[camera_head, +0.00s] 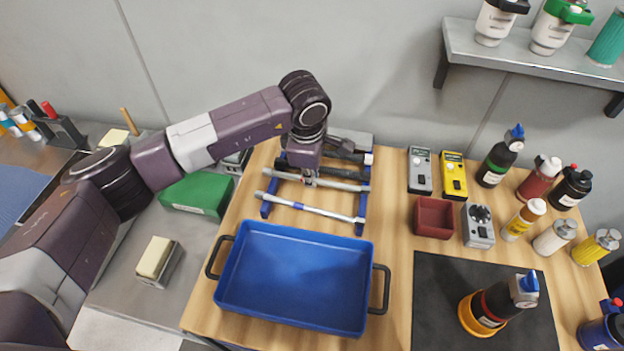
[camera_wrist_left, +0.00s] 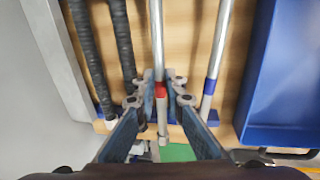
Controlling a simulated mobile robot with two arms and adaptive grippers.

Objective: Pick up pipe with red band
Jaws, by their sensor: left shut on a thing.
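The pipe with the red band (camera_wrist_left: 157,40) is a grey metal pipe; in the head view it shows as a pale bar (camera_head: 342,185) across the blue rack (camera_head: 361,210). My left gripper (camera_wrist_left: 161,97) has a finger on each side of it at the red band (camera_wrist_left: 161,90) and is shut on it. In the head view the left gripper (camera_head: 310,180) points down over the rack, and the wrist hides the pipe's middle. I cannot tell whether the pipe is clear of the rack. My right gripper is not in view.
A pipe with a blue band (camera_head: 320,212) lies in front, and dark pipes (camera_wrist_left: 87,50) lie behind. A blue tray (camera_head: 290,325) stands nearer on the wooden table. A green box (camera_head: 197,195) is at left; meters (camera_head: 420,171) and several bottles stand at right.

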